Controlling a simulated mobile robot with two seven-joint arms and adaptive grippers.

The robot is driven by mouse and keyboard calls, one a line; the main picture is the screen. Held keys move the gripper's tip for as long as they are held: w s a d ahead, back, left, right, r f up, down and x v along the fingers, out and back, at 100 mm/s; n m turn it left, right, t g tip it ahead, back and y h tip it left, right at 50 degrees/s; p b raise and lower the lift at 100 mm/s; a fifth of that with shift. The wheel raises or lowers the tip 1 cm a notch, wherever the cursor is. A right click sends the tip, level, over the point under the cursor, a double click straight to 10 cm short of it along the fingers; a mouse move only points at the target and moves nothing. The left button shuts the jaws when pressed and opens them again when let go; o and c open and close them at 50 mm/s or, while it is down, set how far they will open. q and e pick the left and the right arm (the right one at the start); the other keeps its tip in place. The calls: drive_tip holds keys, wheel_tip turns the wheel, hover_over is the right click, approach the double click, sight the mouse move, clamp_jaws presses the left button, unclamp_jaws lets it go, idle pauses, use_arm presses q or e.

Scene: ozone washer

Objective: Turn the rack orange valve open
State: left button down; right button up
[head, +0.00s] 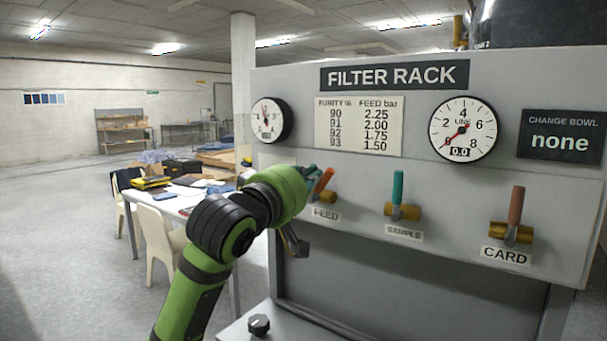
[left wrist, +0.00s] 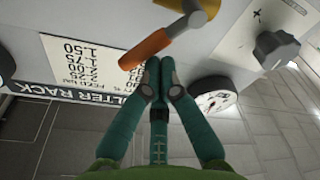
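The orange valve handle (head: 322,184) is on the rack above the FEED label (head: 326,214). It leans up and to the right in the head view, and its lower part is partly hidden by my arm. My left gripper (head: 309,172) is right beside it, with only a bit of teal finger showing. In the left wrist view, the teal fingertips (left wrist: 160,66) are together and empty, close to the orange handle (left wrist: 146,48); I cannot tell whether they touch it. The brass valve body (left wrist: 188,8) is at that view's top. My right gripper is not in view.
The filter rack panel (head: 330,115) also carries a teal SAMPLE valve (head: 398,188) and a brown CARD valve (head: 516,206), both upright. The line gauge (head: 463,129) reads 0.0. The sign (head: 560,135) reads "none". A cluttered table (head: 160,205) and chairs stand behind on the left.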

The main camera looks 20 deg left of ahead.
use_arm(q)
drive_tip(key=m, duration=0.2)
drive_tip(key=d+m, duration=0.1)
drive_tip(key=m, duration=0.1)
drive_tip(key=d+f+m+h, duration=0.1)
drive_tip(key=m, duration=0.1)
drive_tip(key=shift+s+d+f, duration=0.1)
drive_tip(key=shift+s+d, duration=0.05)
drive_tip(key=shift+s, duration=0.25)
drive_tip(key=m, duration=0.1)
drive_tip(key=d+f+m, duration=0.1)
drive_tip(key=m, duration=0.1)
drive_tip(key=shift+s+f+h, duration=0.15)
drive_tip(key=shift+s+h, duration=0.05)
drive_tip(key=shift+h, duration=0.2)
drive_tip(key=shift+d+f, duration=0.1)
